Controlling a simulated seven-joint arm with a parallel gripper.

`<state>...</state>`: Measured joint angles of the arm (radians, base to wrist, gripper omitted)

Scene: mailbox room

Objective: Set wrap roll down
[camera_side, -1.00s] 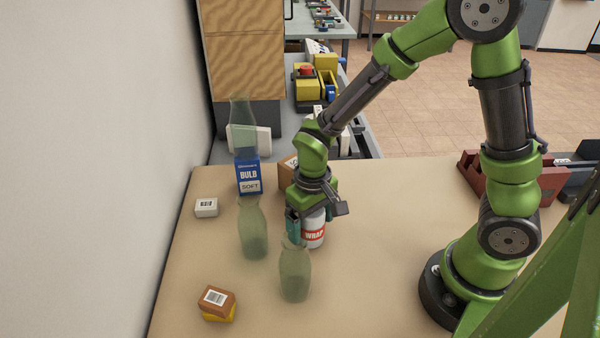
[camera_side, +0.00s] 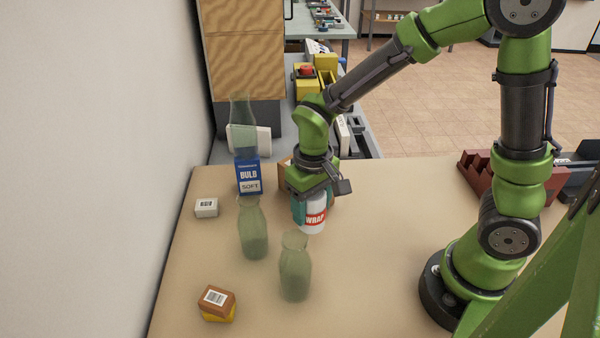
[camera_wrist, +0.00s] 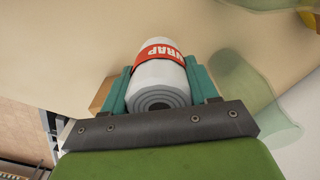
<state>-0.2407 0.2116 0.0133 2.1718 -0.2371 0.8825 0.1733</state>
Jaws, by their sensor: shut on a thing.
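The wrap roll (camera_side: 314,222) is white with a red WRAP label and stands about upright at the middle of the table (camera_side: 370,280). My gripper (camera_side: 313,208) is shut on it from above, with a teal finger on either side. In the wrist view the roll (camera_wrist: 158,78) sits between the two teal fingers, its coiled end towards my palm. I cannot tell whether its lower end touches the table or hangs just above it.
Two clear green bottles (camera_side: 253,230) (camera_side: 295,270) stand close in front and left. A third bottle (camera_side: 241,112) and a blue BULB box (camera_side: 249,174) are behind. A cardboard box (camera_side: 285,174) is just behind my gripper. The table's right middle is clear.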

